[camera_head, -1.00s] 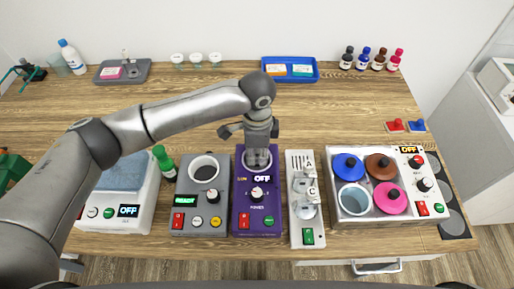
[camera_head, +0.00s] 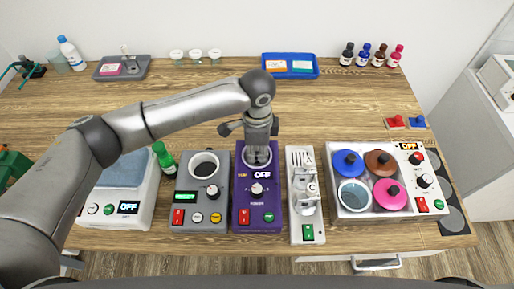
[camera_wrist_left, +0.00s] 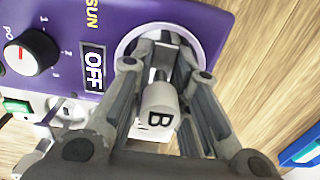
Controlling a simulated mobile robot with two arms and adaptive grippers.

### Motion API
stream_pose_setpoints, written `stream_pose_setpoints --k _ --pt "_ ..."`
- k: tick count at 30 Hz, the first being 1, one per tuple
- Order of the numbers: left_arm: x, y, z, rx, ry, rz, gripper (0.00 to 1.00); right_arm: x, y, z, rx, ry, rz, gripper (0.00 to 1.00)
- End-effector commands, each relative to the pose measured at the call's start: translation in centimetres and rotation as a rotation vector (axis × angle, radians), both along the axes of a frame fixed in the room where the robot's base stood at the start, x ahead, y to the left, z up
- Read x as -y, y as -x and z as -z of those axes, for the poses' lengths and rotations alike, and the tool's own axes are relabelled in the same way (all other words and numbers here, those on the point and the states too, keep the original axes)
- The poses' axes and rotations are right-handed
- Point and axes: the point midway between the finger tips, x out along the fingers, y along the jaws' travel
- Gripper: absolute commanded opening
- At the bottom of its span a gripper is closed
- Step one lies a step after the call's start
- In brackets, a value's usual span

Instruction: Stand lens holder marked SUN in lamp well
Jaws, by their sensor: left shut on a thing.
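My left gripper (camera_head: 257,157) is shut on a white lens holder (camera_wrist_left: 158,108) with a black letter B facing the left wrist camera. The gripper points down at the lamp well (camera_wrist_left: 125,46), a pale round ring in the top of the purple lamp box (camera_head: 243,192). The box carries the word SUN and an OFF display. The fingertips are over or inside the ring; the fingers hide the holder's lower end, so I cannot tell whether it touches the well floor. No SUN mark shows on the held holder. My right gripper is not in view.
Right of the lamp box, a white rack (camera_head: 307,218) bears holders marked A and C. A grey device (camera_head: 187,192) with a dark cup stands close on the left. A bath with coloured lids (camera_head: 373,214) is farther right. The table behind is mostly clear.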

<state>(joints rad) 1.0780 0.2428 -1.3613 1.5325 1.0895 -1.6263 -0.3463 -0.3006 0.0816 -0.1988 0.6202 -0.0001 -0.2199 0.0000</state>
Motion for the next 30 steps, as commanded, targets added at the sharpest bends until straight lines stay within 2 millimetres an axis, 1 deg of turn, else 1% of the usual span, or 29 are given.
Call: stream_pose_setpoints --k 4,5,10,23,24,25,26,30 --pt "0.02 0.01 0.2 0.0 0.0 0.0 0.0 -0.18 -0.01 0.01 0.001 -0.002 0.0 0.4" --pt "0.02 0.0 0.19 0.0 0.0 0.0 0.2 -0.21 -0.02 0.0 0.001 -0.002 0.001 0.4" --pt "0.01 0.0 0.19 0.0 0.0 0.0 0.42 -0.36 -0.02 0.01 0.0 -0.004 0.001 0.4" --pt "0.0 -0.03 0.13 0.001 0.0 0.0 0.42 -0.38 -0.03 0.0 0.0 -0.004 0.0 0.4" --pt "0.0 -0.03 0.14 0.001 0.0 0.0 0.4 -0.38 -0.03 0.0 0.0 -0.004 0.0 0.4" --pt "0.0 -0.03 0.13 0.001 0.0 0.0 0.43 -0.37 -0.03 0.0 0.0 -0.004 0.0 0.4" --pt "0.0 -0.03 0.13 0.001 0.0 0.0 0.45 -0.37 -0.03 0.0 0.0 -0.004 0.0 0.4" --pt "0.0 -0.04 0.11 0.001 0.0 0.0 0.47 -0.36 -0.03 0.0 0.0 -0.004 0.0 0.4"
